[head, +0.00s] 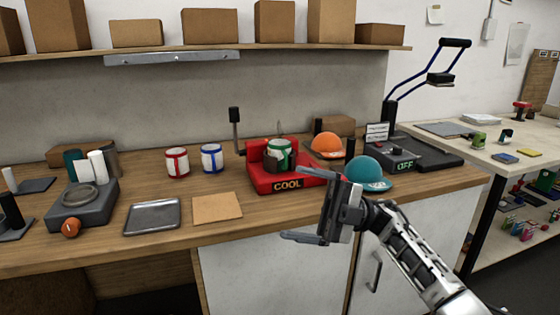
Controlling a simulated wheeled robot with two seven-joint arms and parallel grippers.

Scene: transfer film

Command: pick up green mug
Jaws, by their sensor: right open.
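A white mug with green trim (279,152) sits in the red press (262,182), which carries a "COOL" label. Part of the mug is hidden by the press's dark parts. A small green item (478,139), maybe another mug, stands on the right-hand table, too small to tell clearly. My right gripper (312,208) is open and empty. In the picture it is in front of the counter edge, below and right of the press, apart from the mug. My left gripper is not in view.
White mugs with red (177,162) and blue (212,158) trim stand left of the press. A teal cap (368,174) and an orange cap (327,145) are to its right. A metal tray (152,216) and a tan board (217,208) lie near the front edge.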

